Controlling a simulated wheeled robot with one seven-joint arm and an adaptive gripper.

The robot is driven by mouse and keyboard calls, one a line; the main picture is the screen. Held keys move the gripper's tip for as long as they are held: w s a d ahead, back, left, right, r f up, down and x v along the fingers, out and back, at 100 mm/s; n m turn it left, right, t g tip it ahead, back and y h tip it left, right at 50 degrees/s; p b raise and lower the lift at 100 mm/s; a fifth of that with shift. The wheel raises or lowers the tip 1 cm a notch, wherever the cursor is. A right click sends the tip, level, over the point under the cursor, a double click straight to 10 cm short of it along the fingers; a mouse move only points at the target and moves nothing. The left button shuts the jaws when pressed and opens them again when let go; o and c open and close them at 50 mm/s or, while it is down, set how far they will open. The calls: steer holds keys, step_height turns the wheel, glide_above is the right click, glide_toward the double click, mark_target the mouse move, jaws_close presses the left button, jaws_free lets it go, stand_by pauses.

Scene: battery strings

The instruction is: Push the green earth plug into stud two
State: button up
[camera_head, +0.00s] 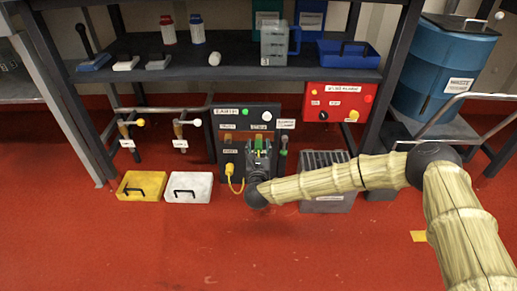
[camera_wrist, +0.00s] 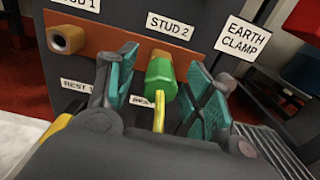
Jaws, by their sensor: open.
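The green earth plug (camera_wrist: 160,80) is in the wrist view, below the STUD 2 label (camera_wrist: 171,25). Its far end meets an orange-brown part at stud two, and I cannot tell how deep it sits. A yellow cable (camera_wrist: 159,110) hangs from its near end. My gripper (camera_wrist: 162,70) is open, with one teal-padded finger on each side of the plug and visible gaps to it. In the head view my gripper (camera_head: 259,150) is in front of the dark panel (camera_head: 216,140) and hides its middle.
Stud one (camera_wrist: 66,39) is an orange socket at left. The EARTH CLAMP label (camera_wrist: 243,39) is at right. A yellow tray (camera_head: 128,194) and white tray (camera_head: 174,194) lie on the floor left of the panel. A grey crate (camera_head: 328,205) is at right. The red floor in front is clear.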

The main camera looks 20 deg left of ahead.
steer(key=v, duration=1.2)
steer(key=shift+s, duration=0.1)
